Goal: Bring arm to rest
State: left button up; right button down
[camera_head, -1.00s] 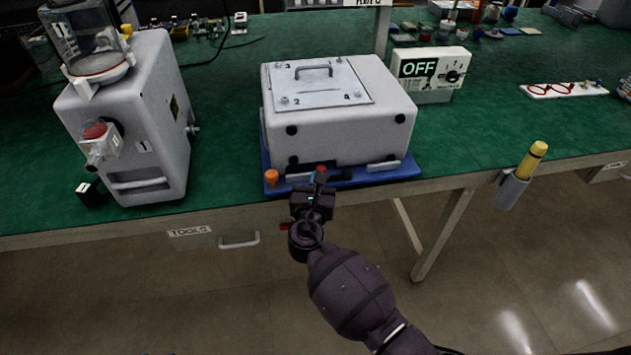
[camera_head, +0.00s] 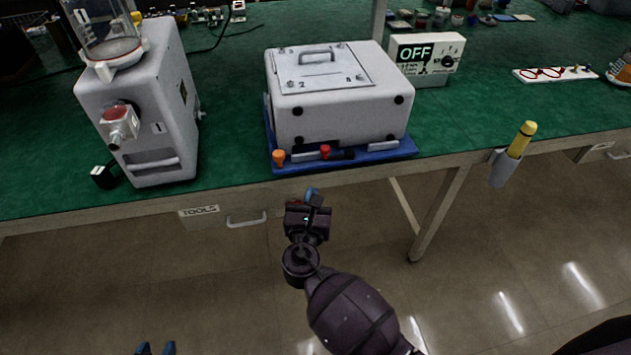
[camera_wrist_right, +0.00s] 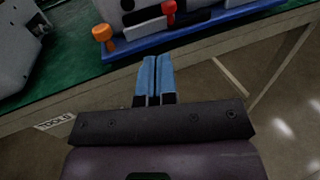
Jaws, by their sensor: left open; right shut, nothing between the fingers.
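My right gripper (camera_head: 313,194) is in front of the bench edge, over the floor. Its blue fingers (camera_wrist_right: 155,78) are together and empty in the right wrist view, pointing at the bench. My left gripper (camera_head: 156,349) shows only as two separated blue fingertips at the bottom left edge. A black tool with a red knob (camera_head: 325,151) lies on the front of a blue tray (camera_head: 375,156), clear of the right fingers. The red knob (camera_wrist_right: 171,8) also shows in the right wrist view.
A white box (camera_head: 340,105) sits on the blue tray, beside an orange knob (camera_head: 279,157). A white canister machine (camera_head: 150,110) stands at left. The OFF box (camera_head: 425,58) is behind right. A yellow-capped item (camera_head: 522,138) hangs in a holder at the edge. Floor below is clear.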

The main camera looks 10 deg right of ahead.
jog(key=shift+s+a, duration=0.25)
jog(key=shift+s, duration=0.4)
